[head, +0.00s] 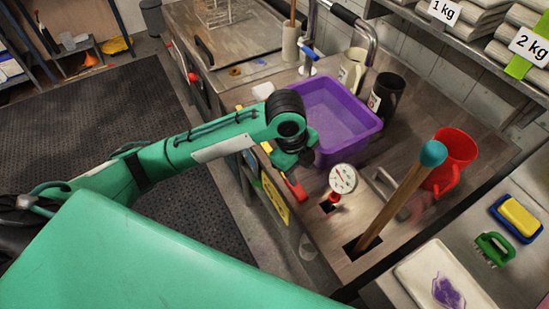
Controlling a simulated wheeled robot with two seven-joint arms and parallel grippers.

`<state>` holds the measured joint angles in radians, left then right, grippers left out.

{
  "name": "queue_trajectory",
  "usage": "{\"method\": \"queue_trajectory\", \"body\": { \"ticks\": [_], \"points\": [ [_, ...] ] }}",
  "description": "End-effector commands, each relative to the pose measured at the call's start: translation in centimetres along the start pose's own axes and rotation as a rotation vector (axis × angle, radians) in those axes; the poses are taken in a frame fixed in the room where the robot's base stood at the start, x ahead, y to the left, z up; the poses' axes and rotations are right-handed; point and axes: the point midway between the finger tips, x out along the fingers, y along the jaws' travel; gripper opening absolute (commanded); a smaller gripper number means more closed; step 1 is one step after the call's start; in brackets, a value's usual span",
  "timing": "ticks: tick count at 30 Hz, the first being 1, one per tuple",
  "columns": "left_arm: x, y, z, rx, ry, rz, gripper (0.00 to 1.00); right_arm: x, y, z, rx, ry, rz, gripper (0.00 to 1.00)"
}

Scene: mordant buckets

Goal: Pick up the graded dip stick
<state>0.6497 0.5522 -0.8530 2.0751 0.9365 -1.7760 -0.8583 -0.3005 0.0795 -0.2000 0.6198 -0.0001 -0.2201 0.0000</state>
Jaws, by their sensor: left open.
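A wooden stick (400,195) with a teal ball on its top end stands tilted in a dark slot in the counter, at the right of the head view. It looks like the dip stick, but I cannot make out any marks on it. Its lower end is hidden in the slot. My left gripper (302,158) is open, pointing down at the counter's front edge beside the purple basin. It is well to the left of the stick and apart from it. Its fingers are partly hidden by the wrist. My right gripper is not in view.
A dial gauge (343,179) stands between my left gripper and the stick. A purple basin (368,150) lies behind the gripper. A red jug (455,158) is close behind the stick. A black jug (386,95) stands farther back. A shelf (470,58) overhangs the right.

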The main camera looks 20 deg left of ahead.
Motion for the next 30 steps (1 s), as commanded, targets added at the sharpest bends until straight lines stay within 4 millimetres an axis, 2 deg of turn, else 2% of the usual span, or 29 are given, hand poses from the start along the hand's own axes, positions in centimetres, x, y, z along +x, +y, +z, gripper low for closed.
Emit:
{"method": "queue_trajectory", "body": {
  "ticks": [3,9,16,20,27,30],
  "points": [
    [-2.0,-1.2,2.1,0.102,-0.054,0.046,0.45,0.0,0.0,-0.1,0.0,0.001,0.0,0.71],
    [-4.8,-2.3,5.0,0.224,-0.107,0.126,0.45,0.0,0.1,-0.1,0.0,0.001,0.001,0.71],
    [-6.1,-2.6,6.4,0.272,-0.123,0.167,0.45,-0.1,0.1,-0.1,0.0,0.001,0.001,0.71],
    [-4.6,-2.3,6.6,0.274,-0.122,0.173,0.45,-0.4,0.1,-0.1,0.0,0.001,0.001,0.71],
    [-0.1,-1.6,7.2,0.273,-0.123,0.171,0.45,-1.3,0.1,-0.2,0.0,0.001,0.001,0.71],
    [1.3,-1.4,7.4,0.274,-0.122,0.17,0.45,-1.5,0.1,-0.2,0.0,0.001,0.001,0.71]
  ]
}}
